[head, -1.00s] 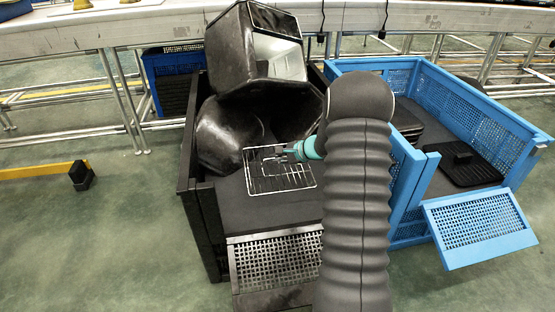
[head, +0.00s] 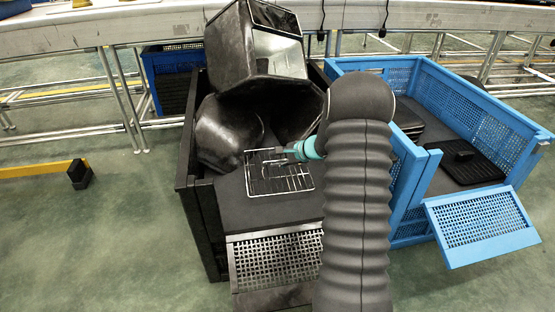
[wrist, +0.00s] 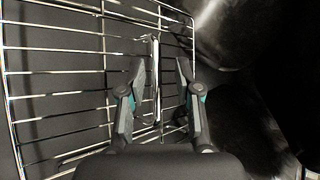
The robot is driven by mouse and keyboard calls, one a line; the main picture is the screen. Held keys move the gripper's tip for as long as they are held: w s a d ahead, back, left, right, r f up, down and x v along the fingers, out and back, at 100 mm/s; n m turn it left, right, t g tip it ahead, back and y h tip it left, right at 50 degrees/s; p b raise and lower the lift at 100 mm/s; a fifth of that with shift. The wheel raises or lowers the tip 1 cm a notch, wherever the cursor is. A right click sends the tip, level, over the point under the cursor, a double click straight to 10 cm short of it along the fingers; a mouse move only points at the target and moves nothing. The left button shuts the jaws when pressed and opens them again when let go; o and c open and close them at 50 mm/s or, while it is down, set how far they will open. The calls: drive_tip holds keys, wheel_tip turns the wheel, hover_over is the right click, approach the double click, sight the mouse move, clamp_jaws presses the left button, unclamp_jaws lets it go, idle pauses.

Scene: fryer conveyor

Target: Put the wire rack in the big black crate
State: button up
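The wire rack (head: 268,183) is a silver wire grid inside the big black crate (head: 203,225). It lies over the crate's dark floor, near the open front; I cannot tell whether it rests fully flat. My gripper (head: 283,153) is at the rack's upper right part. In the wrist view, the rack (wrist: 60,95) fills the left, with a raised wire handle between my gripper's fingers (wrist: 161,70). The fingers stand apart with a gap on each side of the handle, so the gripper is open around it. My arm hides part of the crate's right side.
Large dark metal bins (head: 250,55) are piled in the back of the black crate. A blue crate (head: 480,105) with a black tray (head: 462,165) stands close on the right. A conveyor (head: 150,28) runs behind.

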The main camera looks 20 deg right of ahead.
drive_tip(key=shift+r, duration=0.1)
drive_tip(key=shift+r+p, duration=0.55)
drive_tip(key=shift+p, duration=0.25)
drive_tip(key=p+v, duration=0.1)
drive_tip(key=v, duration=1.1)
drive_tip(key=s+a+r+n+g+h, duration=0.1)
drive_tip(key=s+a+r+n+g, duration=0.1)
drive_tip(key=s+a+r+n, duration=0.55)
drive_tip(key=s+a+r+n+g, duration=0.2)
drive_tip(key=s+a+r, duration=0.3)
drive_tip(key=a, duration=0.5)
drive_tip(key=s+a+r+n+h, duration=0.1)
drive_tip(key=s+n, duration=0.3)
drive_tip(key=s, duration=0.6)
drive_tip(key=s+a+r+n+h, duration=0.1)
drive_tip(key=s+n+h, duration=0.3)
drive_tip(key=s, duration=0.7)
drive_tip(key=shift+a+r+t, duration=0.4)
drive_tip(key=shift+a, duration=0.45)
drive_tip(key=shift+w, duration=0.1)
